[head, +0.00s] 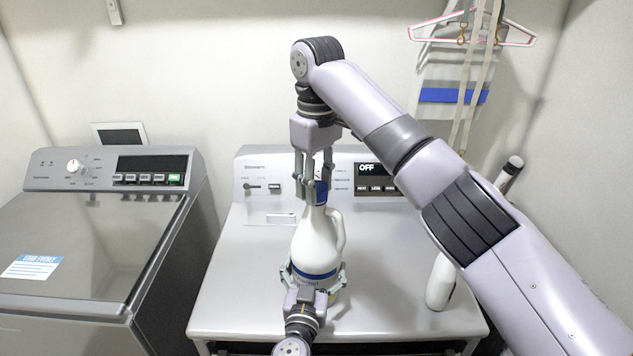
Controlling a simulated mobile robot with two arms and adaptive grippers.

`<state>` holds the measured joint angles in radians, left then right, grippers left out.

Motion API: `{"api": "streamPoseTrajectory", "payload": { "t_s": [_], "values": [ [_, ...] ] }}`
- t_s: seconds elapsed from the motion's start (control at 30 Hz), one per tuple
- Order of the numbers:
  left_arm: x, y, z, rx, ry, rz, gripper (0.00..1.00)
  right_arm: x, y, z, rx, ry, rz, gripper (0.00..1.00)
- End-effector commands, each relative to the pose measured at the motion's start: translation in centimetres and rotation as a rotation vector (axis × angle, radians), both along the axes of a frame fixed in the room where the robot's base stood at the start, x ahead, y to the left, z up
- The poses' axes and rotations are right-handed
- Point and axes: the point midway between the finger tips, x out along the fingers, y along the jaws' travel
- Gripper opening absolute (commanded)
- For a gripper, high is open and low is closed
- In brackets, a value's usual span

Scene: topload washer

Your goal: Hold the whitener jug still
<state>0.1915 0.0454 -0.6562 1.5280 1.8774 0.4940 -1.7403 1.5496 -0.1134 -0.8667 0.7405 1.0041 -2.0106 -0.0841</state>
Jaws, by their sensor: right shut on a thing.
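The whitener jug (317,243) is a white bottle with a handle on its right side, a blue band low down and a blue cap (321,193). It stands upright on the silver washer top. My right gripper (314,185) reaches down from above and is shut on the cap, its fingers on either side. My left gripper (313,274) comes in low from the front. Its fingers are spread around the lower body of the jug, one on each side. Whether they press on the jug cannot be told.
The washer (235,295) has a control panel whose display reads OFF. A second white bottle (440,282) stands to the right, partly behind my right arm. Another machine (80,250) is at left. Pink hangers (515,35) hang on the back wall. The washer top left of the jug is clear.

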Motion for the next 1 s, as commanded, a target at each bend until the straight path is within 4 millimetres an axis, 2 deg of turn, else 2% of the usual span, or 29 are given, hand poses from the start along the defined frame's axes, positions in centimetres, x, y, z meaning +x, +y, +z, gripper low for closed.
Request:
{"api": "streamPoseTrajectory", "payload": {
  "t_s": [1.0],
  "values": [
    [-0.09,-0.17,-0.09,0.000,0.002,-0.004,0.10,0.06,0.11,-0.04,0.004,0.000,-2.020,0.26]
  ]
}}
